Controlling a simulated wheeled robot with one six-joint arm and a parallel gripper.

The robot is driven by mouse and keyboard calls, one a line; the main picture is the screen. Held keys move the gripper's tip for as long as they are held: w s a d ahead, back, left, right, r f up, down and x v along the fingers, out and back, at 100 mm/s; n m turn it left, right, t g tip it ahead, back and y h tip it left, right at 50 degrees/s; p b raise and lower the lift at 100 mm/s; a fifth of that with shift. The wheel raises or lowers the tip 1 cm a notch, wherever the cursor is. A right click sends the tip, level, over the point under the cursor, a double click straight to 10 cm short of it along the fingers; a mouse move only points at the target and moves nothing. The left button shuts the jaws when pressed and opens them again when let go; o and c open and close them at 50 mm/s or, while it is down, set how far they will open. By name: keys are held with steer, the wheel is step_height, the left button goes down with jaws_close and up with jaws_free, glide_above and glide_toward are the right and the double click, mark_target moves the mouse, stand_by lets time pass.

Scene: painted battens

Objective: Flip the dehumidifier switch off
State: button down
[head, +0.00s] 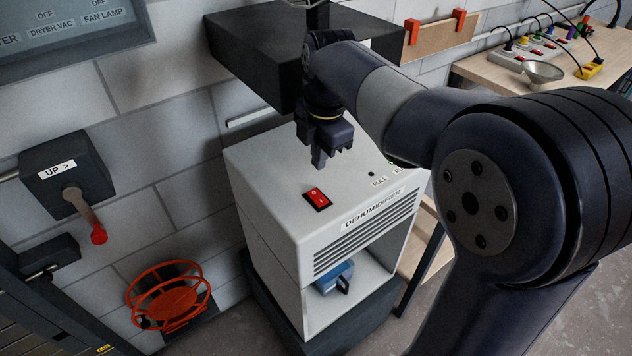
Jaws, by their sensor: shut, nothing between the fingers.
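The dehumidifier (268,190) is a white box with a louvred front and a "DEHUMIDIFIER" label. Its red rocker switch (317,198) in a black frame sits on the top face, near the left front edge. Which side of the rocker is pressed is too small to tell for sure. My gripper (319,164) points down above the top face, just behind the switch in the picture. It is shut and empty. It appears apart from the switch; its exact height is hard to judge.
A dark box (240,55) overhangs behind my gripper. A wall lever (85,214) with a red tip and an orange handwheel (168,300) are at left. A blue container (334,278) sits in the dehumidifier's lower bay. A wooden bench (490,72) with power strips stands at upper right.

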mark_target(316, 194)
steer(key=f, duration=0.8)
steer(key=shift+w+a+f, duration=0.1)
steer(key=shift+w+a, duration=0.2)
steer(key=shift+w, duration=0.1)
steer(key=shift+f, duration=0.1)
steer(key=shift+f, duration=0.2)
steer(key=shift+s+d, duration=0.1)
steer(key=shift+s, duration=0.05)
steer(key=shift+s+d+r, duration=0.15)
steer(key=shift+s+d, duration=0.2)
steer(key=shift+s, duration=0.15)
steer(key=shift+w, duration=0.1)
steer(key=shift+r, duration=0.15)
